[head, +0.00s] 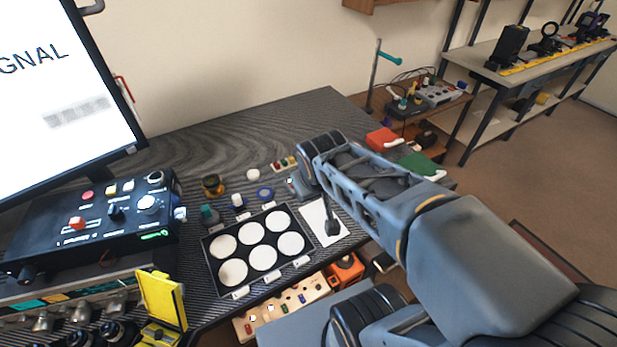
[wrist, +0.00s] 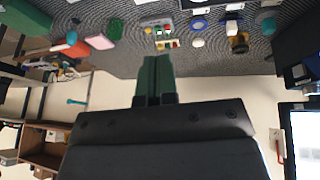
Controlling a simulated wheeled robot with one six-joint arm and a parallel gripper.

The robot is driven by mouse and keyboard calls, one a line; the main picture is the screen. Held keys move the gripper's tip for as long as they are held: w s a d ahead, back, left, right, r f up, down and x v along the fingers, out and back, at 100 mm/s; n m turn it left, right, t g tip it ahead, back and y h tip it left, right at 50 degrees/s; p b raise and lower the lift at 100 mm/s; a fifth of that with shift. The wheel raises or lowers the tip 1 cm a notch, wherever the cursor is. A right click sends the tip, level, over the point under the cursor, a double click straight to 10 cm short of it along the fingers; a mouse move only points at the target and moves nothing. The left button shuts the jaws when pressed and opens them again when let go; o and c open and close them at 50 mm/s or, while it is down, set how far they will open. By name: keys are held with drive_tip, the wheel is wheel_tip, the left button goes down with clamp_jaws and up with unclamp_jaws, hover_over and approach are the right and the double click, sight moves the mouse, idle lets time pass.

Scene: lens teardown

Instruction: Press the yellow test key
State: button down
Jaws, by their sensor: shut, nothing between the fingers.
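A small block with a row of coloured keys (head: 276,168) sits on the dark ribbed bench, beyond the lens tray. The block (wrist: 158,24) also shows in the wrist view, just ahead of my fingertips. My gripper (wrist: 156,59) is shut and empty, its dark green fingers together and apart from the keys in the picture.
A black control box (head: 60,250) with buttons and knobs stands at left under a monitor (head: 60,80). A black tray (head: 208,258) of white discs lies in front. White paper (head: 312,215), small jars, a red box (head: 381,138) and a green pad (head: 420,166) are nearby.

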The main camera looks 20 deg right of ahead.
drive_tip(key=w+d+n+t+h+p, duration=0.1)
drive_tip(key=w+d+n+t, duration=0.1)
drive_tip(key=w+d, duration=0.5)
drive_tip(key=w+d+n+t+h, duration=0.1)
drive_tip(key=w+d+n+t, duration=0.15)
drive_tip(key=w, duration=0.85)
drive_tip(key=w+f+n+y+p, duration=0.1)
drive_tip(key=w+f+n+y, duration=0.5)
drive_tip(key=f, duration=0.6)
drive_tip(key=shift+w+f+n, duration=0.4)
drive_tip(key=shift+w+n, duration=0.45)
drive_tip(key=shift+a, duration=0.1)
wheel_tip(320, 180, down, 8)
drive_tip(key=b, duration=0.8)
drive_tip(key=shift+r, duration=0.2)
drive_tip(key=shift+f+b, duration=0.45)
drive_tip(key=shift+f, duration=0.15)
drive_tip(key=shift+f, duration=0.2)
